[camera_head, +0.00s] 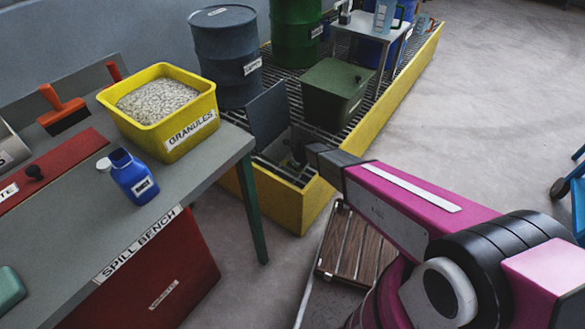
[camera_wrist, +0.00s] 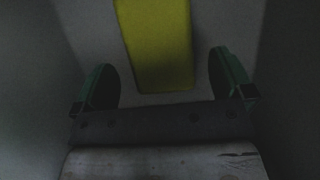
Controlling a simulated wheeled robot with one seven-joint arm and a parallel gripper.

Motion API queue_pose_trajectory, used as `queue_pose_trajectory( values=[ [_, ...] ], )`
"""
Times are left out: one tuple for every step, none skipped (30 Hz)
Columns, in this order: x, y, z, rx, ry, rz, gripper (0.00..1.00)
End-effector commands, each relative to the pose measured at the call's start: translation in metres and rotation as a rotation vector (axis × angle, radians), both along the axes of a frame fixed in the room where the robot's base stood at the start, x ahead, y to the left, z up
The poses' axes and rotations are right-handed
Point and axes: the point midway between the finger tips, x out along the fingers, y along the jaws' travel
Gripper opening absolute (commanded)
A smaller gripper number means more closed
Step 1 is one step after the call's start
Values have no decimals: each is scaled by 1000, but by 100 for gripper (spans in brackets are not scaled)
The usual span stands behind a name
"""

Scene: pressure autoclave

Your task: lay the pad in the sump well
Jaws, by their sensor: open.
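A yellow pad (camera_wrist: 155,45) lies on a grey floor in the dim wrist view, ahead of my gripper (camera_wrist: 161,72). My gripper's two green fingers are open, one to each side of the pad's near end, with gaps between. Grey walls (camera_wrist: 35,70) enclose the space on both sides. In the head view my gripper reaches down at the near end of the yellow-sided bund, beside a raised dark panel (camera_head: 268,118) and an opening in the grating (camera_head: 350,124), which I take for the sump well. The pad and my fingertips are hidden there.
Drums (camera_head: 226,52) and a dark green box (camera_head: 334,95) stand on the grating behind my gripper. The spill bench (camera_head: 195,165) is to the left, with a yellow granules tub (camera_head: 160,130) and a blue bottle (camera_head: 134,178). Open floor (camera_head: 480,110) lies to the right.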

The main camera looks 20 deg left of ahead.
Motion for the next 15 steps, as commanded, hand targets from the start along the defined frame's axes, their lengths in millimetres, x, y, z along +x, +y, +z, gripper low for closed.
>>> queue_pose_trajectory(
  values=[
    [-3, -5, 10, 1, -1, 0, 99],
    [-4, -7, 16, 1, -1, 0, 99],
    [-4, -10, 23, 1, -1, 0, 99],
    [-5, -12, 29, 1, -1, 0, 99],
    [-6, -15, 35, 1, -1, -1, 99],
    [-7, -18, 42, 1, -1, -1, 99],
    [-7, -20, 48, 1, -1, -1, 99],
    [-8, -22, 53, 1, -1, -1, 99],
    [-9, -25, 61, 1, -1, -1, 99],
    [-9, -27, 66, 1, -1, -1, 99],
    [-10, -29, 71, 1, -1, -1, 99],
    [-10, -31, 76, 1, -1, -1, 99],
    [-11, -32, 80, 1, -1, 0, 99],
    [-11, -33, 83, 1, 0, 0, 99],
    [-11, -35, 86, 0, 0, 0, 99]
  ],
)
